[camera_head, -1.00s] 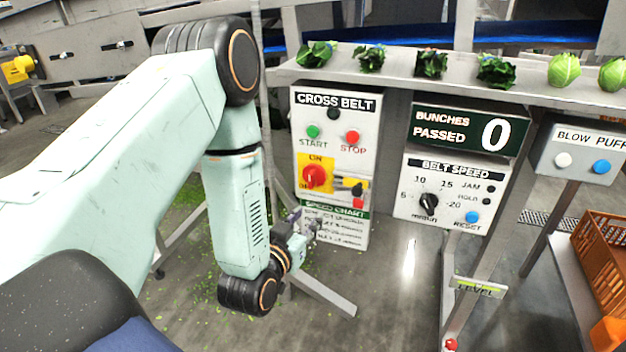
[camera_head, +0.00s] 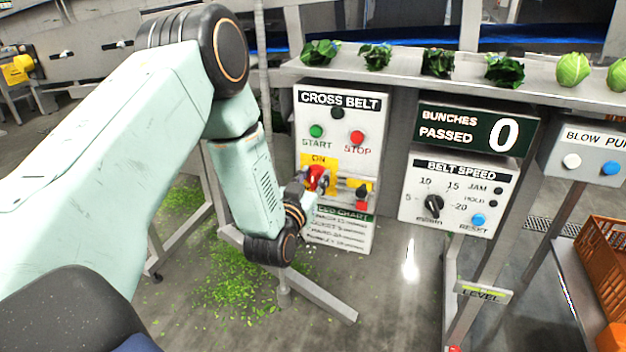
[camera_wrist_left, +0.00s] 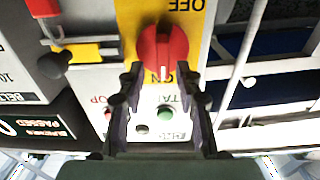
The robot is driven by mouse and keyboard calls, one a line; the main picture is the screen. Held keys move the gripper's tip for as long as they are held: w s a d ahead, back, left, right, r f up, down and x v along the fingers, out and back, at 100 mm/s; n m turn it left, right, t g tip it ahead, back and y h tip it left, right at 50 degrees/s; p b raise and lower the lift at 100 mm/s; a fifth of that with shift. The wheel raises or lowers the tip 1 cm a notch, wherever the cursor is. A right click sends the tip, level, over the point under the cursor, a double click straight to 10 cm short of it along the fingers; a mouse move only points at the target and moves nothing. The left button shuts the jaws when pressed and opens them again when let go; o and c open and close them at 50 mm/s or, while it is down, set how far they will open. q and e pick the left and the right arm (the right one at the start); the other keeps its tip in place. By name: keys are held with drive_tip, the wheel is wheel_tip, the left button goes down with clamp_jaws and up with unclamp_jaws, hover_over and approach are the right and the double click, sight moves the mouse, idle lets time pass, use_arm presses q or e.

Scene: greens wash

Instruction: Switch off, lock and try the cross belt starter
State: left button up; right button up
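The cross belt starter (camera_head: 372,112) is a grey panel with a green START button (camera_head: 316,131) and a red STOP button (camera_head: 357,137). Its red rotary switch (camera_wrist_left: 165,45) sits on a yellow plate, and its white mark points toward ON. My left gripper (camera_wrist_left: 160,78) is open at the switch, a fingertip at each side of the knob's edge; I cannot tell if they touch it. In the head view the left gripper (camera_head: 308,183) partly covers the switch. A red padlock-like block (camera_wrist_left: 42,8) with a metal shackle is beside a black knob (camera_wrist_left: 54,65). My right gripper is not in view.
A speed chart (camera_head: 345,228) is below the starter. The belt speed panel (camera_head: 458,195) and the bunches counter (camera_head: 470,130) stand to the right. Greens lie on the ledge (camera_head: 400,68) above. An orange crate (camera_head: 605,255) is at far right.

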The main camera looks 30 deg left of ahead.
use_arm(q)
drive_tip(key=shift+a+f, duration=0.15)
drive_tip(key=shift+a, duration=0.15)
drive_tip(key=shift+c, duration=0.5)
drive_tip(key=shift+d, duration=0.2)
drive_tip(key=c, duration=0.4)
drive_tip(key=shift+a, duration=0.1)
clamp_jaws()
